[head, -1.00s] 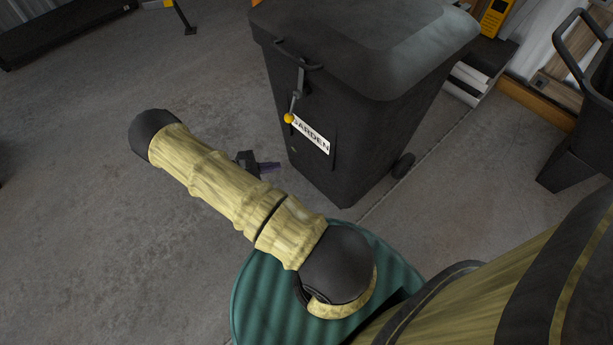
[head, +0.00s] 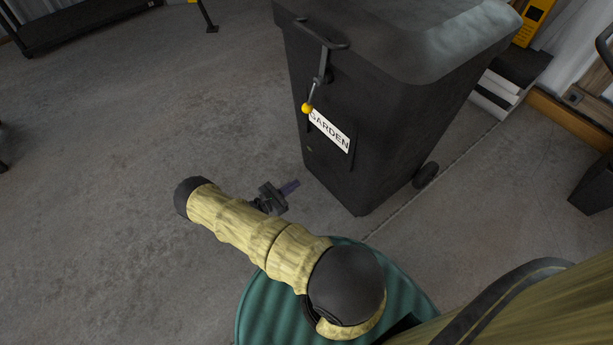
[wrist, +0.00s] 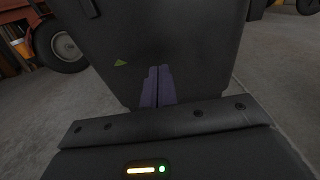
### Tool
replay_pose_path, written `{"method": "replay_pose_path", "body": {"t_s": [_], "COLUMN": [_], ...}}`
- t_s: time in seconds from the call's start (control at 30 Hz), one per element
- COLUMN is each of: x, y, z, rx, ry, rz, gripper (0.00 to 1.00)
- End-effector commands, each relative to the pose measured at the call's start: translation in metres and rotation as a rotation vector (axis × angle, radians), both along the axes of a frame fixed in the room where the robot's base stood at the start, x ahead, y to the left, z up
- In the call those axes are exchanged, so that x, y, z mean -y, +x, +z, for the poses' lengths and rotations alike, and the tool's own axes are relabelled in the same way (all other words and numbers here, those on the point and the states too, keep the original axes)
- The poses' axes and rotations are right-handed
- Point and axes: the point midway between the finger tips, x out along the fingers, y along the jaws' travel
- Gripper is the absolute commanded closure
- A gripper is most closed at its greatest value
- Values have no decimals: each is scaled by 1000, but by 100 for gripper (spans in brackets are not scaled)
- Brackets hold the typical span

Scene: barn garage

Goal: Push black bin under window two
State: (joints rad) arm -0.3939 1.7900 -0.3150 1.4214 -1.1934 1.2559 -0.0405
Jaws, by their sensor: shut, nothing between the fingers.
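The black bin (head: 395,125) stands upright on the concrete floor in the head view, right of centre. It has a white GARDEN label, a front latch with a yellow knob, and a dark wheel at its lower right. My gripper (head: 291,186) is left of the bin's lower part and partly hidden behind my arm. In the wrist view the bin's dark wall (wrist: 190,50) fills the middle. The two purple fingers (wrist: 158,86) are together and empty, pointing at that wall. I cannot tell whether they touch it. No window shows clearly in either view.
Behind the bin, a wooden board (head: 568,118) runs along the wall base beside white and dark stacked blocks (head: 497,92). Another dark container (head: 595,187) stands at the right edge. The floor left of the bin is open. The wrist view shows a wheel (wrist: 62,45) at upper left.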

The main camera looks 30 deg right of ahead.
Motion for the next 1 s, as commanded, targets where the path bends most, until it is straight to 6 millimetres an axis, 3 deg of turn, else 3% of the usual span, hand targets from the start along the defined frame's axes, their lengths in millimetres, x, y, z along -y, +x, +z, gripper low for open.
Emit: {"method": "replay_pose_path", "body": {"t_s": [0.7,1.0], "x": [117,134], "y": [8,10], "z": [-3,0], "rx": [2,2], "ry": [0,0], "rz": [-5,-2], "gripper": [100,100]}}
